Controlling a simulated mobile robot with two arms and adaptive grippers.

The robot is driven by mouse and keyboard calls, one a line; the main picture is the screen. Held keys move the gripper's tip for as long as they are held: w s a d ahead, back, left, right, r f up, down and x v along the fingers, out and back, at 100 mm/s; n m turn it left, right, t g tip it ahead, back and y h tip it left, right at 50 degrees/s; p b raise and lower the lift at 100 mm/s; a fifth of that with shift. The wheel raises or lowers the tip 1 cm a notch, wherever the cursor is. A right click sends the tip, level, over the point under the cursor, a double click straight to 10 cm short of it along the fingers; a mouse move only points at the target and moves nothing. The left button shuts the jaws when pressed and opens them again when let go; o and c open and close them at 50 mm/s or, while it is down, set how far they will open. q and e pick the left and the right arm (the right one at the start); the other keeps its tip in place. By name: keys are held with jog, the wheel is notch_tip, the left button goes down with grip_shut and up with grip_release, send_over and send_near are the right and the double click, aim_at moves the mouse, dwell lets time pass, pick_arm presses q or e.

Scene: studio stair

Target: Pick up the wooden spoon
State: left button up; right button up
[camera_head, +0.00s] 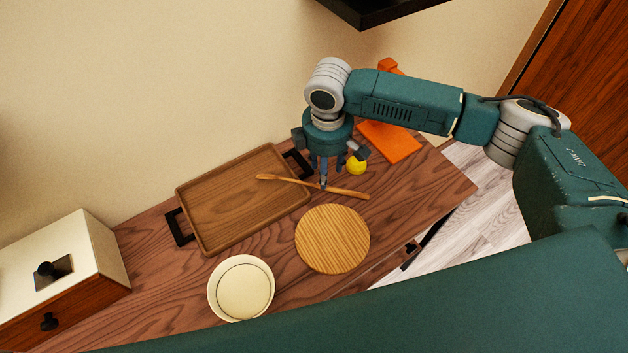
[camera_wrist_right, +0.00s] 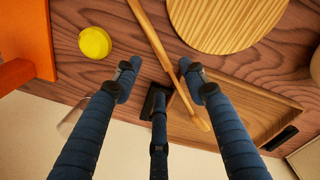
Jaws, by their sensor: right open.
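The wooden spoon (camera_head: 285,180) lies slantwise, one end over the right part of the wooden tray (camera_head: 235,203) and the other over the bare dresser top. My right gripper (camera_head: 325,181) points down at the middle of the spoon, and its fingers hide a little of it. In the right wrist view the spoon (camera_wrist_right: 155,45) runs between the open, empty fingers of my right gripper (camera_wrist_right: 158,78). I cannot tell whether a finger touches it. My left gripper is not in view.
A round wooden board (camera_head: 333,240) lies just in front of the spoon. A yellow object (camera_head: 357,167) and an orange item (camera_head: 392,142) are behind and right. A pale bowl (camera_head: 241,289) stands front left, and a cream box (camera_head: 75,262) far left. A dark shelf (camera_head: 375,10) hangs above.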

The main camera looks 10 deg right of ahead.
aim_at(332, 189)
jog(key=shift+f, duration=1.15)
jog(key=f, duration=0.1)
jog(key=f+p, duration=0.1)
jog(key=f, duration=0.1)
jog(key=shift+w+a+f+p, duration=0.2)
jog(key=shift+a+f+p, duration=0.05)
jog(key=shift+f+p, duration=0.1)
jog(key=shift+f, duration=0.45)
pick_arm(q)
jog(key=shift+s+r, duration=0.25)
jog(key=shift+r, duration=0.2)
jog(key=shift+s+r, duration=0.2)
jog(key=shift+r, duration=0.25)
pick_arm(e)
grip_shut()
